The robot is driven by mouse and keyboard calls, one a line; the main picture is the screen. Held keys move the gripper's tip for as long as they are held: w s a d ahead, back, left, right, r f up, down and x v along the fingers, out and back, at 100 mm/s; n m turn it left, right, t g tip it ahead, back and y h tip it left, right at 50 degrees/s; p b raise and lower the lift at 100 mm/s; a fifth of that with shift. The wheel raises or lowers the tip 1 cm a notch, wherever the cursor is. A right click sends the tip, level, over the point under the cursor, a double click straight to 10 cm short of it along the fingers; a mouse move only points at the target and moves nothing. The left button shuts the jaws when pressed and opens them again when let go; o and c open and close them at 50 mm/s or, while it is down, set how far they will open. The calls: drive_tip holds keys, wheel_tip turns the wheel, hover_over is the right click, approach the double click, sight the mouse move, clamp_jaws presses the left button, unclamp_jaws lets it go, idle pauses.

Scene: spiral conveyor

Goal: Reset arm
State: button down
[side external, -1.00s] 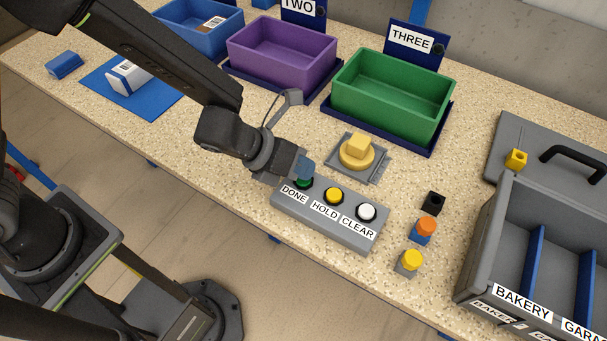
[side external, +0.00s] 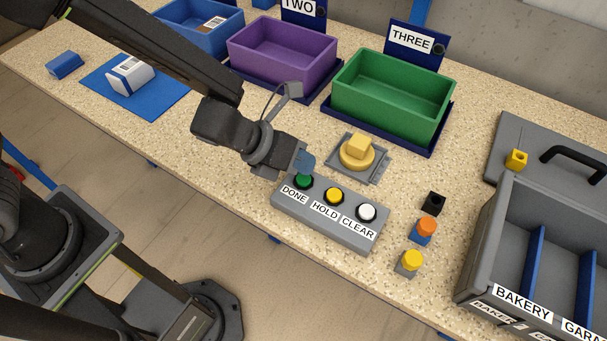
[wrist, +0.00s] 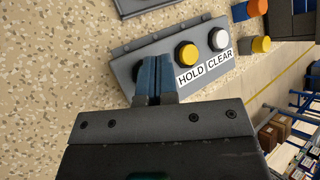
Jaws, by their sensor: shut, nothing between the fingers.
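My gripper (side external: 305,162) is shut and empty, with blue fingertips. It is just above the green DONE button (side external: 303,181) at the left end of the grey button box (side external: 330,220). The yellow HOLD button (side external: 334,196) and white CLEAR button (side external: 366,211) sit to its right on the same box. In the wrist view my shut fingertips (wrist: 155,75) cover most of the DONE button, and the yellow button (wrist: 187,55) and white button (wrist: 218,39) show to the right.
Behind stand a blue bin (side external: 200,30), a purple bin (side external: 282,55) and a green bin (side external: 392,95). A yellow piece (side external: 357,152) sits on a grey plate. A white carton (side external: 130,75) lies on a blue mat (side external: 98,83). A divided grey crate (side external: 482,240) stands at right.

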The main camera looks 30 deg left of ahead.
drive_tip(key=a+r+n+t+y, duration=0.3)
drive_tip(key=a+r+n+y, duration=0.3)
drive_tip(key=a+r+n, duration=0.9)
drive_tip(key=s+a+r+n+g, duration=0.1)
drive_tip(key=s+a+n, duration=0.3)
drive_tip(key=s+n, duration=0.3)
drive_tip(key=s+a+r+n+g, duration=0.2)
drive_tip(key=s+a+n, duration=0.3)
drive_tip(key=n, duration=0.9)
drive_tip(key=s, duration=0.3)
drive_tip(key=shift+n+g+y, duration=0.3)
drive_tip(key=shift+y, duration=0.1)
